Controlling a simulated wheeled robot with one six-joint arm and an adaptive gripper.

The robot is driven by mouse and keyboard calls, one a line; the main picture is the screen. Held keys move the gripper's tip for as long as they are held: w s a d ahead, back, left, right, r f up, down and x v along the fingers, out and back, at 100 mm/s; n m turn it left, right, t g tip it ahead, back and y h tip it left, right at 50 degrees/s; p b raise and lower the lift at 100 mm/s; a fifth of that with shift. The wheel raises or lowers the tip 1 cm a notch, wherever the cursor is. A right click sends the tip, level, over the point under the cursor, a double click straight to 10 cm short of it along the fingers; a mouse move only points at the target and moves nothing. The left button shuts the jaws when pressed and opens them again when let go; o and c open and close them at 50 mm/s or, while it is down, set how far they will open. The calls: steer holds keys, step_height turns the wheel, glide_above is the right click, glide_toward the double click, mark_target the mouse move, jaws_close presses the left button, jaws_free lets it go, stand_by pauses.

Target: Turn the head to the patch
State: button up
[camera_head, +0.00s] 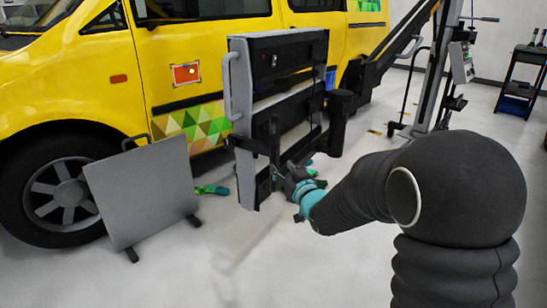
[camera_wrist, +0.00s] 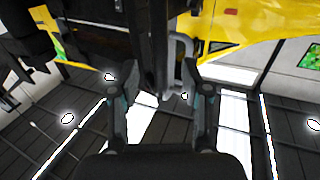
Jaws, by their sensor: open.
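The head is a tall panel unit (camera_head: 239,85) with black and grey faces, held upright on a black arm in front of the yellow van. The patch (camera_head: 186,75) is an orange-red square with a pale edge on the van's door, left of the head. A grey handle runs down the head's left side. My gripper (camera_head: 291,180) is by the lower right of the head. In the wrist view, my gripper's two fingers (camera_wrist: 158,92) stand apart, with a dark upright part of the head and a grey handle (camera_wrist: 181,60) beyond and between them. Contact is unclear.
A grey board (camera_head: 143,190) stands on feet before the van's front wheel (camera_head: 62,188). A mast (camera_head: 440,65) and a black cart (camera_head: 524,80) stand at the right. Green items lie on the floor near the head. The front floor is clear.

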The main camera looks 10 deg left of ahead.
mark_target(275, 160)
steer(key=x, duration=0.7)
steer(key=shift+w+p, duration=0.1)
steer(key=shift+p, duration=0.3)
jaws_close()
